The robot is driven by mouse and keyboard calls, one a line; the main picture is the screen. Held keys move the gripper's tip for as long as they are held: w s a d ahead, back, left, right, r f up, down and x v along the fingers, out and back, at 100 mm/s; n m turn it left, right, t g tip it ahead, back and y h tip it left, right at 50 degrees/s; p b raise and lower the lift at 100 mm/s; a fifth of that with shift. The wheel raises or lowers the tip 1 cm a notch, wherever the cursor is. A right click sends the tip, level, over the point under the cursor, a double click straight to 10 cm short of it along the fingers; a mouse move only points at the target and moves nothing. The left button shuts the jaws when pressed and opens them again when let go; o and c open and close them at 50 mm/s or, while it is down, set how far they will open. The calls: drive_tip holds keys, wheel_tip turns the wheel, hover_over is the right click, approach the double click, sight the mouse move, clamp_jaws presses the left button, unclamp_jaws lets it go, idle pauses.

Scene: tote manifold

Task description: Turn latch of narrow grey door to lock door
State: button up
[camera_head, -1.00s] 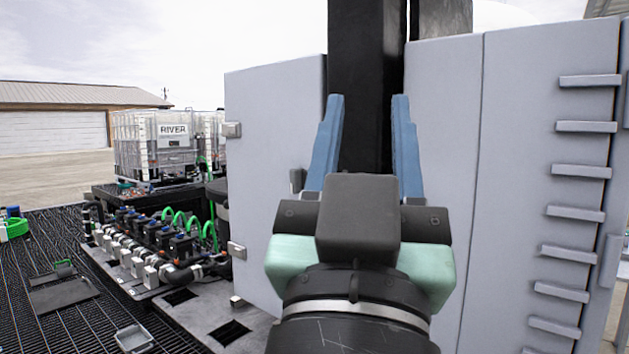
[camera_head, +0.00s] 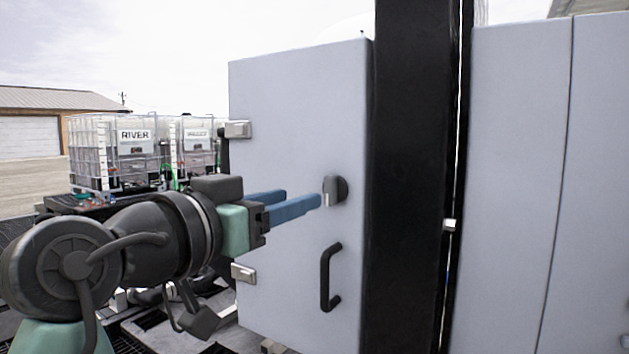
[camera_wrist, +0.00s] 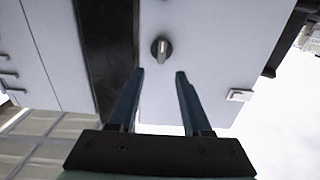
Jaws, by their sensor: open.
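The narrow grey door (camera_head: 285,110) stands in the middle of the head view, hinged on its left side and flat beside a black post. Its latch (camera_head: 336,190) is a round dark knob with a lighter raised bar, above a black pull handle (camera_head: 328,278). In the wrist view the latch (camera_wrist: 161,49) sits beyond the fingertips, with its bar roughly upright in that picture. My gripper (camera_head: 316,200) reaches in from the left with its blue fingers pointing at the latch. In the wrist view my gripper (camera_wrist: 160,74) is open and empty, its fingers apart and short of the latch.
A black post (camera_head: 412,180) runs beside the door's right edge, with a wider grey cabinet (camera_head: 520,170) to its right. Two metal hinges (camera_head: 237,129) sit on the door's left edge. Caged white tanks (camera_head: 115,155) stand behind my arm at left.

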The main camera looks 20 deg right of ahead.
sight(327, 189)
drive_tip(key=p+x, duration=0.3)
drive_tip(key=x, duration=0.5)
drive_tip(key=shift+w+d, duration=0.15)
drive_tip(key=shift+w, duration=0.15)
clamp_jaws()
